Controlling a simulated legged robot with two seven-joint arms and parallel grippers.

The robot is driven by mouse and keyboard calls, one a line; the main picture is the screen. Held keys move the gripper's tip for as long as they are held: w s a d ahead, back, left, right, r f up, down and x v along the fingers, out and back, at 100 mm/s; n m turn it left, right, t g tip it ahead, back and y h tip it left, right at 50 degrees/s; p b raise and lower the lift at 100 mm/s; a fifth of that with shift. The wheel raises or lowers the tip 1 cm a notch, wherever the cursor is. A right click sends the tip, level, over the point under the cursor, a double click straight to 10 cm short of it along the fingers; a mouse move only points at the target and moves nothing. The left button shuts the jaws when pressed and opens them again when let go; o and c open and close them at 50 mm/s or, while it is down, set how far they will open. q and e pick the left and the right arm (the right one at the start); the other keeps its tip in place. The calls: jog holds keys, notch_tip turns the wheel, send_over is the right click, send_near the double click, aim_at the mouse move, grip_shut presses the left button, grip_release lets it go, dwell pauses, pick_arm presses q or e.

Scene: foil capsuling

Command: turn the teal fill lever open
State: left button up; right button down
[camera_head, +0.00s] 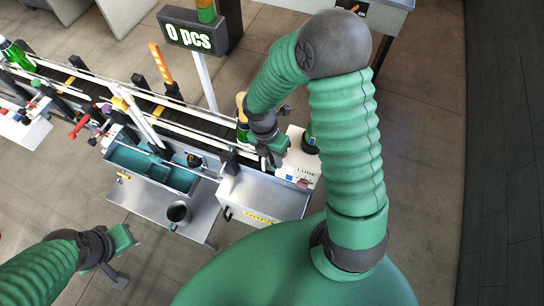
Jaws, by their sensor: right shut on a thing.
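My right gripper (268,152) is at the machine's right end, beside a white box (299,160) with partly readable lettering. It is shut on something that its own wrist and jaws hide. I cannot make out the teal fill lever for certain; green of the gripper and of things near it blend there. My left gripper (120,258) is at the lower left, over the floor, apart from the machine.
The conveyor (135,92) runs from upper left to the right gripper. A green trough (150,167) and a grey tray (200,213) with a dark mug (179,213) stand in front. A green bottle (310,134) is right of the gripper. A sign (192,37) reads "0 pcs".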

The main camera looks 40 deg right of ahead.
pick_arm(q)
jog(key=shift+r, duration=0.1)
pick_arm(e)
jog(key=shift+w+d+r, duration=0.15)
jog(key=shift+w+d, duration=0.05)
jog(key=shift+w, duration=0.05)
jog(key=c, duration=1.5)
grip_release()
pick_arm(q)
jog(key=shift+w+d, duration=0.15)
jog(key=shift+d, duration=0.35)
pick_arm(e)
jog(key=shift+o, duration=0.6)
jog(key=shift+d+f, duration=0.2)
jog(key=shift+d, duration=0.05)
